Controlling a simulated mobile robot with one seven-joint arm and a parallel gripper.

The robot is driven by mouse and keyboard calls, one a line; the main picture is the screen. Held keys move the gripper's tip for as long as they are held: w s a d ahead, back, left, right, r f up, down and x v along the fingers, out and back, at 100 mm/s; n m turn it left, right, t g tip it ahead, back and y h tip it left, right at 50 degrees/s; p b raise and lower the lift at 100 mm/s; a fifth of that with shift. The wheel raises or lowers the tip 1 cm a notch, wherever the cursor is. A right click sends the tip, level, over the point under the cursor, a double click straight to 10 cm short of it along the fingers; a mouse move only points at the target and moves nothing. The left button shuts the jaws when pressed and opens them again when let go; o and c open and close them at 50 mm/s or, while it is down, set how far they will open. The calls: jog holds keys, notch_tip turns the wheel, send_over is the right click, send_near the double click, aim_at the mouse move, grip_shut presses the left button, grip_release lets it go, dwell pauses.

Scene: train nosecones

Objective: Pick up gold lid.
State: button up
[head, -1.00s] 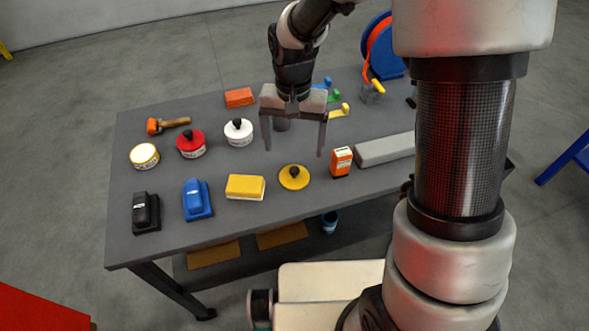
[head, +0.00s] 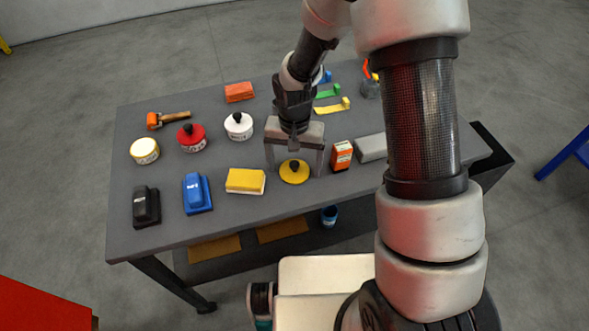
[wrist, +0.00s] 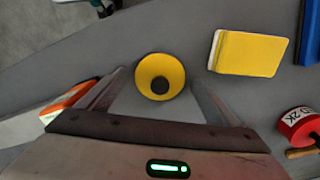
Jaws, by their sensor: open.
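The gold lid (head: 294,173) is a round yellow disc with a dark knob, lying on the grey table near its front edge. In the wrist view the lid (wrist: 160,76) shows whole, just beyond and between the two fingers. My gripper (head: 294,172) is open and empty, with its fingers pointing down and one on each side of the lid as seen from the head. In the wrist view my gripper (wrist: 158,84) has its fingers apart around the lid's near part. I cannot tell the exact height of the fingertips over the table.
An orange and white box (head: 341,156) stands close to the right finger. A yellow sponge-like block (head: 245,181) lies left of the lid. A grey block (head: 371,147) lies further right. White (head: 239,127) and red (head: 191,138) lidded tins stand further back left.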

aim_at(294, 163)
jog(key=shift+c, duration=0.4)
jog(key=c, duration=1.1)
jog(key=shift+o, duration=0.2)
jog(key=shift+r, duration=0.15)
notch_tip(294, 163, up, 10)
jog(key=shift+f, duration=0.15)
